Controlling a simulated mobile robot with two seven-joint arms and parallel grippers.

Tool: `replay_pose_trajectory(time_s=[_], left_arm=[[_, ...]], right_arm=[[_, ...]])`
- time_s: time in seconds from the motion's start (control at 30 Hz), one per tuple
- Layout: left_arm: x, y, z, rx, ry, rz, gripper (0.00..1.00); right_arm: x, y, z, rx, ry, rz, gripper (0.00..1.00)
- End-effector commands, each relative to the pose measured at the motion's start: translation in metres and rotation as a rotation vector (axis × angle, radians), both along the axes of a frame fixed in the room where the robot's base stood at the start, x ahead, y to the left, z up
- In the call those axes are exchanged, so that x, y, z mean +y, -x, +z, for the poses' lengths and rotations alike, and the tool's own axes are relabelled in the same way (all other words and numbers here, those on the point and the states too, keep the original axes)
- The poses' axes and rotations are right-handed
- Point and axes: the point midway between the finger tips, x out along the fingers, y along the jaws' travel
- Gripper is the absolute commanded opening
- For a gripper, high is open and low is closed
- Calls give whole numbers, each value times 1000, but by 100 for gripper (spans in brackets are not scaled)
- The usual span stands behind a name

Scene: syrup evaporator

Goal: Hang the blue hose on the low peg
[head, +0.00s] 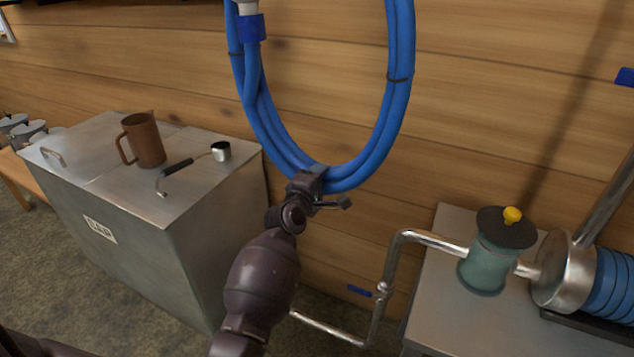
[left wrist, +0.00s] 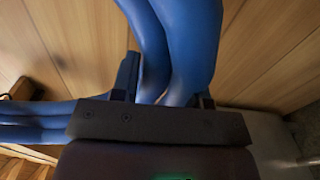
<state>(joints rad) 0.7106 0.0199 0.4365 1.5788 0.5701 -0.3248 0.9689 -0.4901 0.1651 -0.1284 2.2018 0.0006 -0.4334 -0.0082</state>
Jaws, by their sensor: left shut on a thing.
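The blue hose (head: 401,85) is a coil of several loops with dark ties and a blue-and-white end fitting at the top left. It hangs in front of the plank wall, its top cut off by the frame. My left gripper (head: 312,182) is shut on the bottom of the coil. In the left wrist view the hose strands (left wrist: 178,40) pass between the fingers (left wrist: 165,85). A small blue piece (head: 359,291) sits low on the wall, right of the gripper; it may be the low peg, but I cannot tell. My right gripper is not in view.
A steel tank (head: 190,200) at left carries a brown jug (head: 147,140) and a small dipper (head: 220,151). At right, a metal pipe (head: 388,265) runs to a green canister (head: 487,265) on a steel bench (head: 455,222). Another blue piece (head: 625,76) is on the wall.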

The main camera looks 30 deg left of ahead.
Motion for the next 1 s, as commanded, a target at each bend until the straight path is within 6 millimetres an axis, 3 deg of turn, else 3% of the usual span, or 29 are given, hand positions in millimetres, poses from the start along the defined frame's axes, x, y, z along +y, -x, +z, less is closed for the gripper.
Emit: replay_pose_trajectory(time_s=[1.0], left_arm=[[3, -54, 4, -8, -2, 1, 0]], right_arm=[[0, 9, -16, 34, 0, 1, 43]])
